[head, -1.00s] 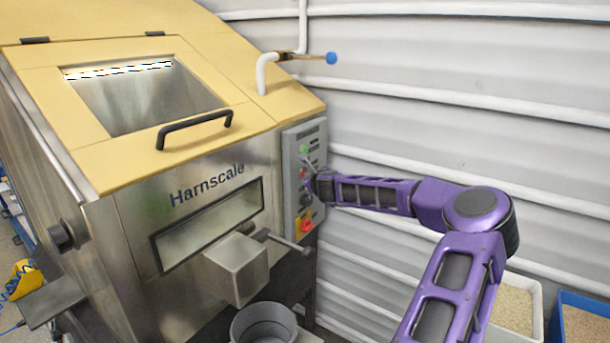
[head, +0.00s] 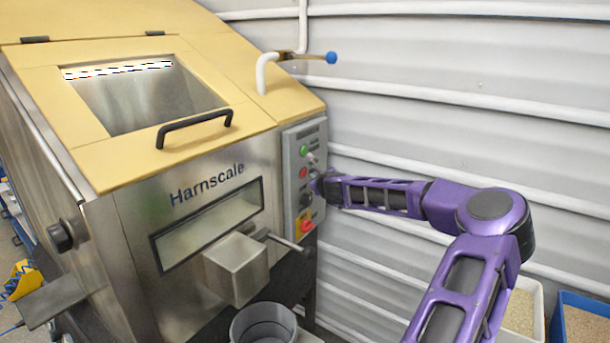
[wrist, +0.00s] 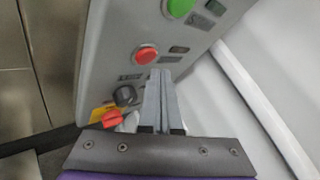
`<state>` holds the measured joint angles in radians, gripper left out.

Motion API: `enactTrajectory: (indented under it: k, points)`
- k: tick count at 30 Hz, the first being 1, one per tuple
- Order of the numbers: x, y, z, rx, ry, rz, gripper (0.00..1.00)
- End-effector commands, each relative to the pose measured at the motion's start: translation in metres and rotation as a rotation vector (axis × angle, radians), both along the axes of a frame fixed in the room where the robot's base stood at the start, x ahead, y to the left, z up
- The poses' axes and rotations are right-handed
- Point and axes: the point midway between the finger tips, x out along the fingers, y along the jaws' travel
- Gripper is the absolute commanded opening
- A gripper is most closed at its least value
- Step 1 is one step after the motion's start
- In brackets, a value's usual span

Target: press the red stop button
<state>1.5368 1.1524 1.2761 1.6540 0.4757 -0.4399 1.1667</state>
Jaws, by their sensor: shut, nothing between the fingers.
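The red button (head: 303,173) is on the grey control panel at the hopper's front right corner, below a green button (head: 304,151). In the wrist view the red button (wrist: 146,54) sits just left of and beyond the fingertips, with the green button (wrist: 180,7) at the top. My gripper (wrist: 161,74) is shut and empty, its narrow fingers pointing towards the panel. In the head view my gripper (head: 312,158) is small, at the panel's right side, and the red button is uncovered. The fingertips appear apart from it; the exact distance cannot be told.
Below the red button are a black knob (wrist: 124,95) and a red switch on a yellow plate (head: 306,228). A steel lever (head: 290,242) sticks out below left. A ribbed white wall (head: 450,110) runs close behind the arm. A grey bucket (head: 262,325) stands under the spout.

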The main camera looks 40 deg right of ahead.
Motion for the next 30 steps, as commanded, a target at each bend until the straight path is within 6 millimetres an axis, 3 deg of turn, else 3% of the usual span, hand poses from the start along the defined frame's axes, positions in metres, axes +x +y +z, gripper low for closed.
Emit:
enactTrajectory:
  k: [13,30]
  points:
    - [-0.041,-0.013,0.0,-0.001,0.0,-0.002,0.0]
    - [-0.045,-0.013,0.0,0.0,0.0,-0.001,0.0]
